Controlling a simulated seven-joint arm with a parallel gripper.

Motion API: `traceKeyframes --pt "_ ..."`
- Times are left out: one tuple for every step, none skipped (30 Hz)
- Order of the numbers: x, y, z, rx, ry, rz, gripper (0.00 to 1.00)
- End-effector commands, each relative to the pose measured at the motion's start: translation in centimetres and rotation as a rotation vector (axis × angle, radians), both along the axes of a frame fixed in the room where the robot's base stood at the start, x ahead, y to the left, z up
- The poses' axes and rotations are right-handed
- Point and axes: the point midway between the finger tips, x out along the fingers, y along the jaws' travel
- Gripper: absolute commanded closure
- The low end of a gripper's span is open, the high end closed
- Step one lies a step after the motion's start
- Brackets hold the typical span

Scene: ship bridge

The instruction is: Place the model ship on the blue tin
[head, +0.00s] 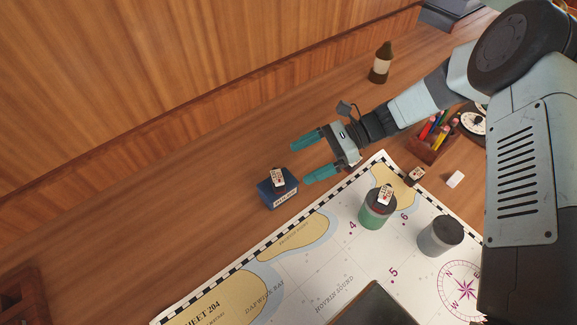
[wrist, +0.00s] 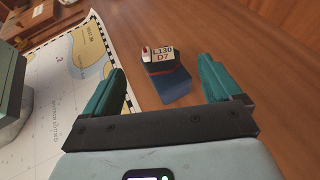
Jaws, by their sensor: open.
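The blue tin (head: 277,196) stands on the wooden desk, left of the chart's upper edge. A small dark-bottomed piece with pale lettered plates, seemingly the model ship (head: 278,177), rests on top of it. In the wrist view the piece (wrist: 158,54) reads "L130 D7" and has a bit of red at its left end; the blue tin (wrist: 175,87) shows below it. My gripper (head: 298,162) is open, its teal fingers pointing toward the tin. The fingers show empty, apart from the piece. A similar lettered piece (head: 384,194) sits on the green tin (head: 377,214).
Another small lettered piece (head: 416,175) lies by the chart (head: 320,262) edge. A grey tin (head: 440,237) stands on the chart. A pencil box (head: 433,147), white block (head: 455,179) and brown bottle (head: 381,62) are on the right. Desk left of the blue tin is clear.

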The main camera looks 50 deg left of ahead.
Motion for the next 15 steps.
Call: traceKeyframes --pt "0.6 -0.2 0.2 0.001 -0.002 -0.001 0.09" --pt "0.8 -0.3 0.3 0.001 -0.002 -0.001 0.09" --pt "1.0 -0.4 0.4 0.0 -0.002 0.0 0.09" --pt "1.1 -0.5 0.5 0.0 -0.002 0.0 0.09" --pt "1.2 -0.5 0.6 0.0 -0.001 0.001 0.09" --pt "1.3 -0.5 0.6 -0.001 -0.001 0.001 0.09" --pt "1.3 -0.6 0.6 -0.001 -0.001 0.001 0.09" --pt "1.3 -0.6 0.6 -0.001 -0.001 0.001 0.09" --pt "1.3 -0.6 0.6 -0.001 -0.001 0.001 0.09" --pt "1.3 -0.6 0.6 -0.001 -0.001 0.001 0.09" --pt "1.3 -0.6 0.6 -0.001 -0.001 0.001 0.09" --pt "1.4 -0.6 0.6 -0.001 -0.002 0.001 0.09" --pt "1.4 -0.6 0.7 0.001 -0.005 0.001 0.09" --pt "1.6 -0.7 1.0 0.002 -0.012 0.002 0.09" --pt "1.9 -0.9 1.4 0.007 -0.028 0.004 0.09"
